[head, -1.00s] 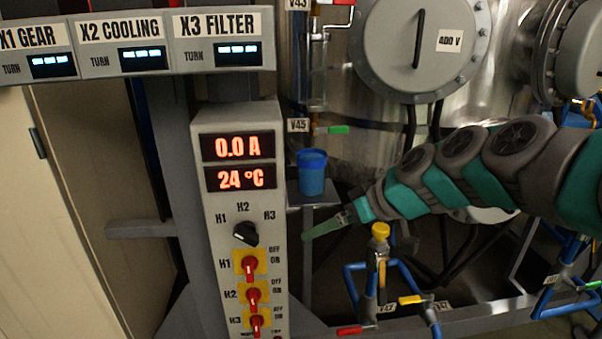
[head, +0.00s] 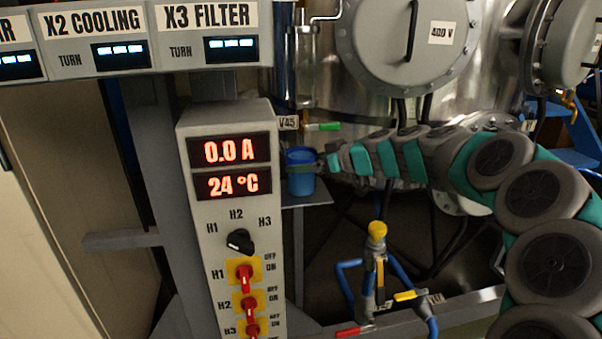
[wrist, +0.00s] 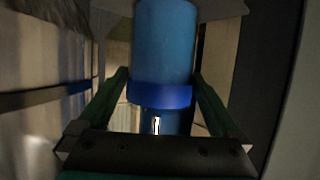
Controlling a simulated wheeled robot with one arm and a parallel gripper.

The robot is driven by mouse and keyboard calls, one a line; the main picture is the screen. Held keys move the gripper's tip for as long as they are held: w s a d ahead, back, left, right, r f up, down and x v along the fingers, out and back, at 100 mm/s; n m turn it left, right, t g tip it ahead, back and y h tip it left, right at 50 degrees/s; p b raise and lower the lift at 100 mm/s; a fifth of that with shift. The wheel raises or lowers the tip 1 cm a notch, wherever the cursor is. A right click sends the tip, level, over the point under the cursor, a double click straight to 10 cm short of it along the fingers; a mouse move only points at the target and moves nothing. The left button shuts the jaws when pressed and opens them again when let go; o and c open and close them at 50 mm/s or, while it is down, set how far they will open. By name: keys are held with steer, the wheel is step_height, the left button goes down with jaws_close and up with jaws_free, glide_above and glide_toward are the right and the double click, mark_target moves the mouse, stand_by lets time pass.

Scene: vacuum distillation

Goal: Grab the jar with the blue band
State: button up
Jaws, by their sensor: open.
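The blue jar with a darker blue band (head: 300,178) stands on a small grey shelf (head: 310,199) right of the control panel in the head view. In the wrist view the jar (wrist: 164,45) fills the upper middle, its darker band (wrist: 160,94) below. My gripper (head: 326,164) reaches in from the right, close beside the jar. In the wrist view my gripper (wrist: 158,82) is open, with one green finger on each side of the jar. A gap shows between the fingers and the band. I cannot tell whether any finger touches it.
The grey control panel (head: 212,125) stands just left of the jar. A green-handled valve (head: 322,127) sits above and behind it. A yellow-topped valve (head: 376,230) with blue pipes stands below right. A large steel vessel (head: 470,80) is behind.

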steer(key=shift+x, duration=1.1)
jaws_close()
